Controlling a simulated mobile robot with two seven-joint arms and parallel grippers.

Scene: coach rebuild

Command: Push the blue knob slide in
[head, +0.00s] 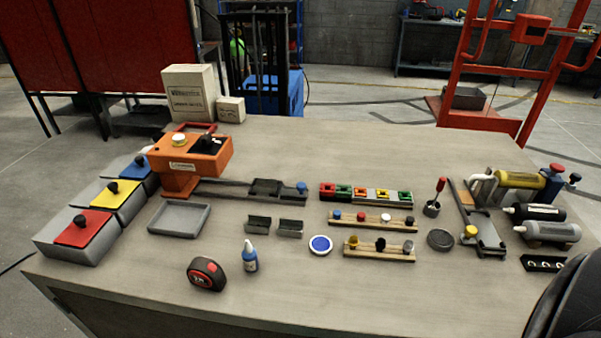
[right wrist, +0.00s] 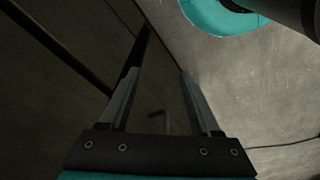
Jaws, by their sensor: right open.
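The blue knob (head: 301,187) sits at the right end of a dark slide (head: 267,188) on a flat rail (head: 222,188) lying on the table, right of the orange box. The slide block stands near the rail's right end, away from the orange box. My right gripper (right wrist: 160,72) shows only in the right wrist view, open and empty, with dark panelling and grey floor beyond it. The slide is not in that view. My left gripper is in neither view.
The orange box (head: 190,153) stands behind the rail's left end. A grey tray (head: 179,219) and two small bins (head: 259,224) lie in front of it. A row of coloured blocks (head: 366,194) is right of the knob. Another slide with a yellow knob (head: 470,231) lies farther right.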

